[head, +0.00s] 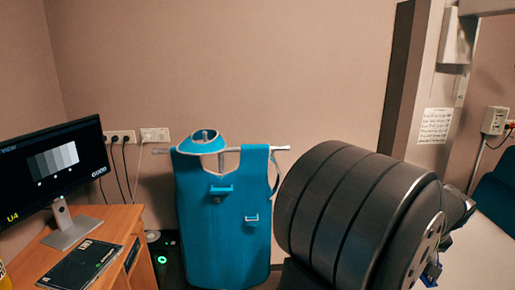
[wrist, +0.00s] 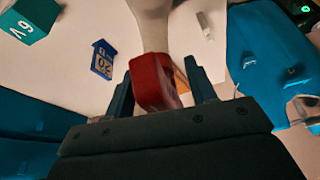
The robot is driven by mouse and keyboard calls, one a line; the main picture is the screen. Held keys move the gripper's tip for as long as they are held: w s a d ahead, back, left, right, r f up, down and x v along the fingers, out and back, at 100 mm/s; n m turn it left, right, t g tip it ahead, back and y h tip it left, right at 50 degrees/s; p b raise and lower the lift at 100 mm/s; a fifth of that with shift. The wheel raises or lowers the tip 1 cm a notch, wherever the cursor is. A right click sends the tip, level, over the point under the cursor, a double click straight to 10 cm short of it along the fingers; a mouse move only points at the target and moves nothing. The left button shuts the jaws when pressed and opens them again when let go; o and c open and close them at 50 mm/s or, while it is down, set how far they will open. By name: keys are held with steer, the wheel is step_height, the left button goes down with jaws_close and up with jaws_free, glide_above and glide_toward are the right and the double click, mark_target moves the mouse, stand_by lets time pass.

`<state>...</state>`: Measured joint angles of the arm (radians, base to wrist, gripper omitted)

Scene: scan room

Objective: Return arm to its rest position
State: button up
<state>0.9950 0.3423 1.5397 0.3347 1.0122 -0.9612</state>
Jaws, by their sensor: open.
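My gripper (wrist: 157,76) is open in the wrist view, with one dark blue finger on each side. A red block-like thing (wrist: 155,84) shows between the fingers in that view. I cannot tell whether it is touched or lies beyond them. In the head view my arm's large dark link fills the lower right. Only small blue parts of my gripper (head: 432,271) show past it at the lower right edge, and the fingertips are mostly hidden.
A blue apron (head: 224,235) hangs on a rack left of my arm. A desk (head: 122,218) with a monitor (head: 50,168) stands at left. A door frame and pale surface (head: 478,250) lie at right. The wrist view shows a teal block (wrist: 28,18) and a blue tag (wrist: 103,58).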

steer(key=shift+x, duration=0.95)
steer(key=shift+s+r, duration=0.1)
steer(key=shift+r, duration=1.85)
